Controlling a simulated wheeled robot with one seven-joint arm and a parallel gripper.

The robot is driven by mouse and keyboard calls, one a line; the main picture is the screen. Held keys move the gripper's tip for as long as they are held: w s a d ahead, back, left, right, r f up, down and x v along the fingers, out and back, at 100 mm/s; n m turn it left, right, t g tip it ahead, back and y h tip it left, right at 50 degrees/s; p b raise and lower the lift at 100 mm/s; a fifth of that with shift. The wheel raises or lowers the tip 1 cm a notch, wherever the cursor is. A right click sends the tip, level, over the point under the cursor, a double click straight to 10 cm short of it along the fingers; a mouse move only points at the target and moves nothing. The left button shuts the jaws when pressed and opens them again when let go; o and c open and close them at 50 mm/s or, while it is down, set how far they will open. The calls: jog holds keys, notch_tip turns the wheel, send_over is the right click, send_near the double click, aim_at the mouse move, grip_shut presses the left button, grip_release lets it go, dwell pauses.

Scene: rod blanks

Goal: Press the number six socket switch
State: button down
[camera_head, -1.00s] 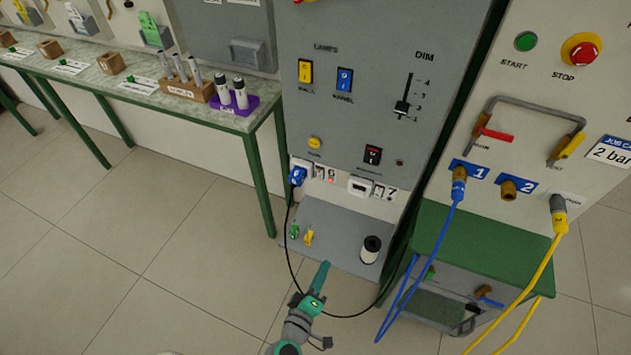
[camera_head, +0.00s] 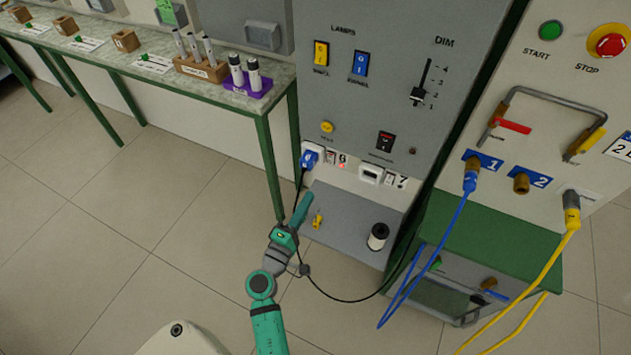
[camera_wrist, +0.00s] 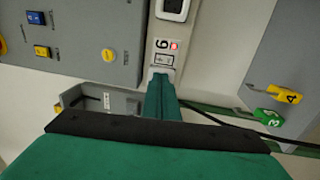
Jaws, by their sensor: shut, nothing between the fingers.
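The number six socket switch (camera_head: 330,157) is a small white rocker on the lower strip of the grey cabinet. It lies between the blue plug (camera_head: 311,156) in its socket and the "6" label (camera_head: 342,158). In the wrist view the switch (camera_wrist: 162,61) is just beyond my fingertips, with the "6" label (camera_wrist: 162,43) and a lit red lamp (camera_wrist: 174,46) past it. My gripper (camera_head: 305,203) is shut and empty, pointing up at the strip from below. In the wrist view my gripper (camera_wrist: 160,78) covers the plug area; contact cannot be told.
The number seven socket (camera_head: 370,174) and its switch (camera_head: 389,180) are to the right. A grey ledge (camera_head: 345,235) below carries a yellow tag (camera_head: 317,220) and a white spool (camera_head: 377,237). The black plug cable (camera_head: 340,298) loops beside my arm. A workbench (camera_head: 150,60) stands left.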

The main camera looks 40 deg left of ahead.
aim_at(331, 156)
jog(key=x, duration=1.3)
jog(key=shift+w, duration=0.2)
jog(key=shift+r, duration=0.1)
jog(key=shift+w+r, duration=0.2)
jog(key=shift+w, duration=0.1)
jog(key=shift+s+d, duration=0.15)
jog(key=shift+s, duration=0.15)
jog(key=r+v, duration=0.3)
jog(key=v, duration=1)
jog(key=shift+s, duration=0.25)
